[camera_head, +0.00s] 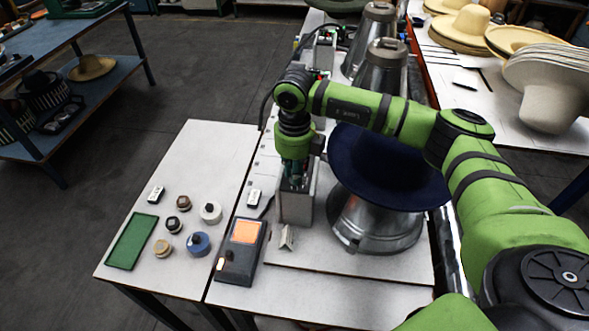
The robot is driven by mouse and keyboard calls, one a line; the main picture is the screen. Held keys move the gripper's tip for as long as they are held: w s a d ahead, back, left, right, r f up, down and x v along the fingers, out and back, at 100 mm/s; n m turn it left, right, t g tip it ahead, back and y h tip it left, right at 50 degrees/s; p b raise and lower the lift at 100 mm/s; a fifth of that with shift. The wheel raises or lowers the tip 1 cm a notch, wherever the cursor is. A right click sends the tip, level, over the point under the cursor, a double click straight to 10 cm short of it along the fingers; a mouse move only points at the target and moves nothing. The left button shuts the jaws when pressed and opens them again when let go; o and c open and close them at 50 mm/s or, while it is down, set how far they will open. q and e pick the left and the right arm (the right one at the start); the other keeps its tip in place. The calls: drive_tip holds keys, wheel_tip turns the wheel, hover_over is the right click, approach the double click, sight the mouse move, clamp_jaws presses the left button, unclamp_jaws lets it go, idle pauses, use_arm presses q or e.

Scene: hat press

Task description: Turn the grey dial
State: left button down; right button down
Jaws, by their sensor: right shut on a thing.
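My right arm reaches in from the right. Its gripper (294,184) points down at the top of a grey upright box (295,207) on the press table. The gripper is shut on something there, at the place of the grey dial. The dial is hidden by the fingers, so I cannot see its face or how far it is turned. A dark blue hat (388,172) sits on the metal press (377,225) just right of the box. My left gripper is not in view.
A control box with an orange screen (245,232) stands left of the grey box. The white side table (190,145) holds a green mat (132,241) and several small round items. More metal presses (381,65) stand behind, and pale hats (550,85) lie at right.

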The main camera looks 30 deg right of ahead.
drive_tip(key=shift+f+n+b, duration=0.15)
drive_tip(key=shift+n+b, duration=0.45)
drive_tip(key=shift+b, duration=0.25)
drive_tip(key=shift+n+b, duration=1)
drive_tip(key=shift+b, duration=0.05)
drive_tip(key=shift+s+n+b, duration=0.1)
drive_tip(key=shift+n+b, duration=0.95)
drive_tip(key=shift+n, duration=0.25)
drive_tip(key=shift+r, duration=0.2)
drive_tip(key=c, duration=1.2)
unclamp_jaws()
drive_tip(key=shift+r, duration=0.15)
wheel_tip(320, 180, up, 12)
drive_tip(key=shift+f, duration=0.1)
